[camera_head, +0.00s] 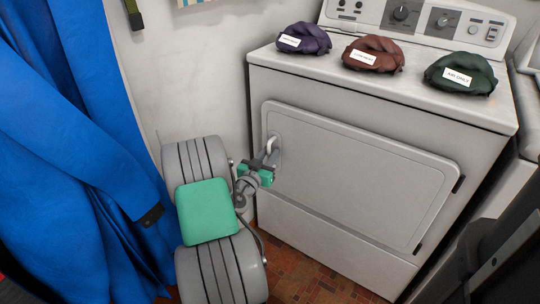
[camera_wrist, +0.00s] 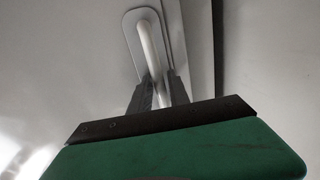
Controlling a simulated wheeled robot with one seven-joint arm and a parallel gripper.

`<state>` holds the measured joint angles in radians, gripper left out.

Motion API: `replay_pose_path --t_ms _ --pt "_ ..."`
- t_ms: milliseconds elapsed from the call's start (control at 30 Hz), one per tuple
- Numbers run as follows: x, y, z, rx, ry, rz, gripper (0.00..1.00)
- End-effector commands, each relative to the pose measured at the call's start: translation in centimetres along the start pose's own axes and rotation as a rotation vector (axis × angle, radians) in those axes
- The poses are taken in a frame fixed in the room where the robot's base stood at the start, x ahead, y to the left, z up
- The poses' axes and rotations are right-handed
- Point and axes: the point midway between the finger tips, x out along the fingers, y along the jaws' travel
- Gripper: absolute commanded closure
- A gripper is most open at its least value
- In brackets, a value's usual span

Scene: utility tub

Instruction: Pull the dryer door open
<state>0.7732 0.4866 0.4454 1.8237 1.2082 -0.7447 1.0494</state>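The dryer door (camera_head: 350,180) is a pale grey panel on the front of the white dryer (camera_head: 290,82). It looks flush with the front, with dark hinges on its right edge. The door handle (camera_head: 272,146) is a light loop near the door's upper left corner; it also shows in the wrist view (camera_wrist: 148,45) on its grey plate. My gripper (camera_head: 265,168) is at the handle's lower part. In the wrist view, its dark fingers (camera_wrist: 160,88) lie on both sides of the handle bar and look closed on it. The fingers partly hide the bar's lower end.
Purple (camera_head: 304,39), brown (camera_head: 373,54) and green (camera_head: 460,73) labelled cloth bundles lie on the dryer top. A blue curtain (camera_head: 70,130) hangs at the left. Some tiled floor (camera_head: 310,275) is clear before the dryer. Another appliance stands close at the right.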

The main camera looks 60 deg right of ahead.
Motion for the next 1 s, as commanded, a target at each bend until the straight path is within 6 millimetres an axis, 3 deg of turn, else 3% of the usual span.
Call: replay_pose_path --t_ms 267,1000 --pt "-0.02 0.01 0.01 0.0 0.0 0.0 1.0" --pt "-0.02 0.03 0.05 0.0 -0.001 0.001 1.0"
